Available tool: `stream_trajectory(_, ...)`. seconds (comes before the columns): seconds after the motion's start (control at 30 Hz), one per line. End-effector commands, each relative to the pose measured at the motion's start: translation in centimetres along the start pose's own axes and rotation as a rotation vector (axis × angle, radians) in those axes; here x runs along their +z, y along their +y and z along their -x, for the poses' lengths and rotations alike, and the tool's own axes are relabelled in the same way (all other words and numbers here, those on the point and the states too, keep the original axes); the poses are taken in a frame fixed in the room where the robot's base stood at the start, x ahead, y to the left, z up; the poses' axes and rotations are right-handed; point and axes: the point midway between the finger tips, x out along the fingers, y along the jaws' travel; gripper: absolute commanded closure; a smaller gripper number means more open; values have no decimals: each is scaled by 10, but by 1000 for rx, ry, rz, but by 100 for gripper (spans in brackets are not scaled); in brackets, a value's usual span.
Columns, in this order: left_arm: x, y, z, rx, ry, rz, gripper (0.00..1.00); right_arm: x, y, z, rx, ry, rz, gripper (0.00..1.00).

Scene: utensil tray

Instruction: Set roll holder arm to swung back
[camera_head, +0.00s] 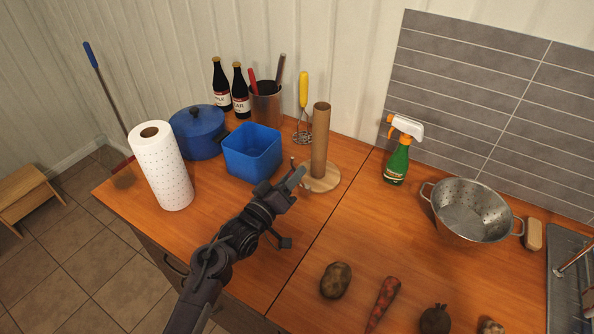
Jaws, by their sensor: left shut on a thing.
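The roll holder has a round pale wooden base (324,183) on the counter, with a bare brown cardboard tube (320,140) upright on it. A thin holder arm (292,162) rises at the left edge of the base, mostly hidden by my gripper. My left gripper (294,181) reaches in from the lower left and is shut at the holder's left side, on what appears to be this arm. The exact contact is hidden by the fingers. My right gripper is out of view.
A white paper roll (162,172) stands left of my arm. A blue bin (252,155), blue pot (198,134) and utensil crock (266,106) stand behind. A spray bottle (398,160) and colander (470,213) are right; vegetables, including a potato (335,280), lie in front.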

Motion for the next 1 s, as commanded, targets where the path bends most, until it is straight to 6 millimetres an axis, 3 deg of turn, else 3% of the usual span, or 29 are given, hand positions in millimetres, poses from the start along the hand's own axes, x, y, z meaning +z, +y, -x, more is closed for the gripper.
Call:
stream_trajectory(0.03,13,-10,6,1,-2,11,100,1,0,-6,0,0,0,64)
stream_trajectory(0.9,17,-11,16,2,-6,11,100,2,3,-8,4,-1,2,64)
stream_trajectory(0.93,17,-11,16,2,-6,11,71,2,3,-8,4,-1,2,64)
stream_trajectory(1.0,17,-11,16,4,-5,11,62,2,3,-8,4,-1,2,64)
